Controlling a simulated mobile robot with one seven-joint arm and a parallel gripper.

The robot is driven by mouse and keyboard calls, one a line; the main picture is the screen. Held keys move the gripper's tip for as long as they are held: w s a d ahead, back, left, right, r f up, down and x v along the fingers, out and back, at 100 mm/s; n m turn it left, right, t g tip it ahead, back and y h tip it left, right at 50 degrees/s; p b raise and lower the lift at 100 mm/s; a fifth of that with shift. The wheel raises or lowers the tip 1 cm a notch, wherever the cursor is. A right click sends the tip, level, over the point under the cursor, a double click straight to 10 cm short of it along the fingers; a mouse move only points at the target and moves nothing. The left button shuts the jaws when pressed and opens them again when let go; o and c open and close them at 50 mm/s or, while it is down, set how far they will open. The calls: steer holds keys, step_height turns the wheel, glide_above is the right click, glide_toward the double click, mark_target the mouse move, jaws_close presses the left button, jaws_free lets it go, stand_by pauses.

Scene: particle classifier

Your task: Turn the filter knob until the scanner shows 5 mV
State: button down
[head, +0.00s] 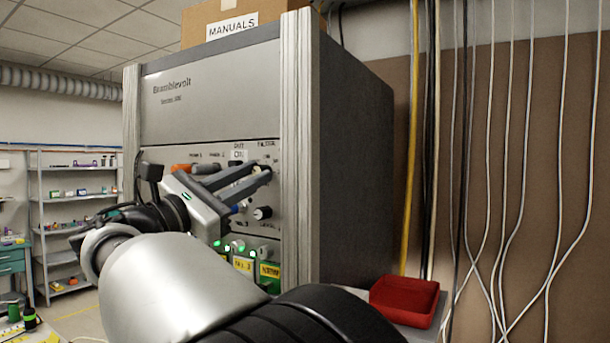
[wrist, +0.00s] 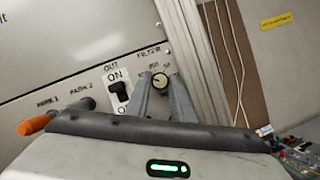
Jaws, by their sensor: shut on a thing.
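The small marks around the knob are too small to read surely. I see no scanner reading in mV in either view.
A switch (wrist: 119,92) marked ON and OUT sits left of the knob. An orange plug (wrist: 34,124) sticks out farther left. In the head view another dark knob (head: 262,213) lies below my fingers. A red tray (head: 405,302) and hanging cables (head: 510,150) are at the right.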

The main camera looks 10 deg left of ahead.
steer(key=shift+m+g+h, duration=0.3)
steer(key=shift+m, duration=0.9)
steer(key=c, duration=1.8)
jaws_free()
steer(key=shift+w, duration=0.1)
steer(key=b+v, duration=0.1)
steer(key=v, duration=1.6)
steer(key=shift+a, duration=0.2)
steer(key=shift+s, duration=0.25)
